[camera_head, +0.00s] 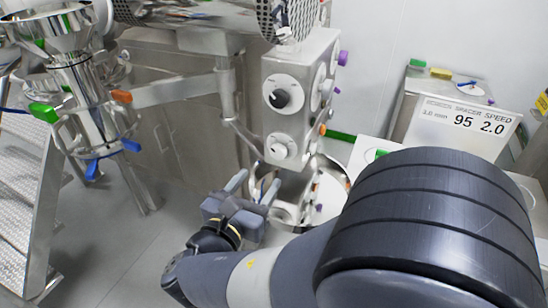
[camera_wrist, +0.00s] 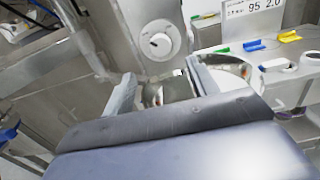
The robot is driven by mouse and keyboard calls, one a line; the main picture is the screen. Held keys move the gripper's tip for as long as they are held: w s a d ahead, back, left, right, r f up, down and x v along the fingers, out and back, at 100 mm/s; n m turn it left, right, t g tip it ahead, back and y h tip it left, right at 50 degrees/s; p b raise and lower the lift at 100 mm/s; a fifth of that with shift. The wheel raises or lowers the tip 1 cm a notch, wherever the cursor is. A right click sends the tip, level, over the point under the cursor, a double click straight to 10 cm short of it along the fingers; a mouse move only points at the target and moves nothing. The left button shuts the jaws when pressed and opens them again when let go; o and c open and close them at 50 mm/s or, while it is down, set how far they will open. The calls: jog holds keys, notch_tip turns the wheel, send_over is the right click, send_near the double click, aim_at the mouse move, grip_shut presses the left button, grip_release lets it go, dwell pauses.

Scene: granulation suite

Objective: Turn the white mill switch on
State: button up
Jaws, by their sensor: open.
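The grey mill control box (camera_head: 300,75) stands upright at the top centre of the head view. Its front face carries a black rotary knob (camera_head: 282,97) on a white dial and, below it, a white rotary switch (camera_head: 279,147). In the wrist view the white switch (camera_wrist: 158,44) shows as a round dial with a knob, facing me above the fingers. I cannot tell its setting for sure. My gripper (camera_head: 254,186) is open and empty, below and a little left of the white switch, apart from it. Its two fingers (camera_wrist: 161,80) also show in the wrist view.
A steel arm (camera_head: 180,90) runs left from the box to a funnel-topped vessel with coloured handles. A sign reading 95 2.0 (camera_head: 463,125) is at right. A round steel bowl (camera_head: 329,195) is below the box. Metal steps (camera_head: 25,195) are at far left; grey floor (camera_head: 105,235) is open.

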aim_at(277, 155)
jog(key=p+x, duration=0.1)
jog(key=x, duration=0.7)
jog(key=shift+w+d, duration=0.15)
jog(key=shift+w, duration=0.15)
jog(key=shift+c, duration=0.5)
jog(key=c, duration=0.9)
